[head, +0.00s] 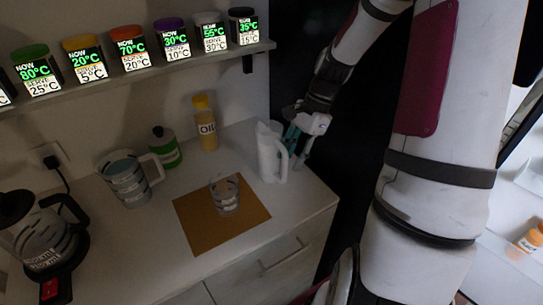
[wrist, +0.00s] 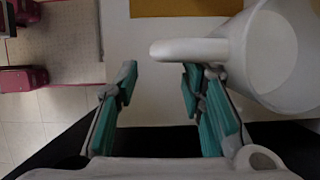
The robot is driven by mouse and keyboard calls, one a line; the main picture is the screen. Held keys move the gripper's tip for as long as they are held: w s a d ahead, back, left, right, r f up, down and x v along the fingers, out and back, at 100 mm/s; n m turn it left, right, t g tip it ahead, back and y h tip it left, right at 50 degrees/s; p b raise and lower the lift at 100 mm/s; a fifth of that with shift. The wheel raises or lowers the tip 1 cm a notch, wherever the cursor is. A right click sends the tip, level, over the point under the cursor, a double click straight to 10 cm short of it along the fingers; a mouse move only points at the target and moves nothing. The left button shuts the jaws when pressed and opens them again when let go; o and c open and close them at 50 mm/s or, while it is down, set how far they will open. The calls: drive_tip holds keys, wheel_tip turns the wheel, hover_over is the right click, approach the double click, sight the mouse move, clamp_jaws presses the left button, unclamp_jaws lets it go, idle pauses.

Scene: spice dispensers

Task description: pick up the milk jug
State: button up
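The milk jug (head: 270,157) is plain white and stands upright near the right end of the counter, its handle on the right side. In the wrist view the jug (wrist: 281,50) is at the upper right, with its handle (wrist: 190,50) reaching left. In the wrist view my gripper (wrist: 160,76) is open, with green-padded fingers spread apart and nothing held. The handle lies just ahead of the fingertips, overlapping the right one; I cannot tell if they touch.
A glass cup (head: 225,194) stands on a brown mat (head: 197,224). A patterned jug (head: 128,181), a green bottle (head: 164,147), an oil bottle (head: 206,123) and a kettle (head: 42,236) stand further left. A shelf (head: 140,76) of labelled spice dispensers hangs above.

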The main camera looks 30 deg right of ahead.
sight(284, 175)
drive_tip(key=x, duration=0.6)
drive_tip(key=shift+a+f, duration=0.1)
drive_tip(key=shift+f, duration=0.15)
clamp_jaws()
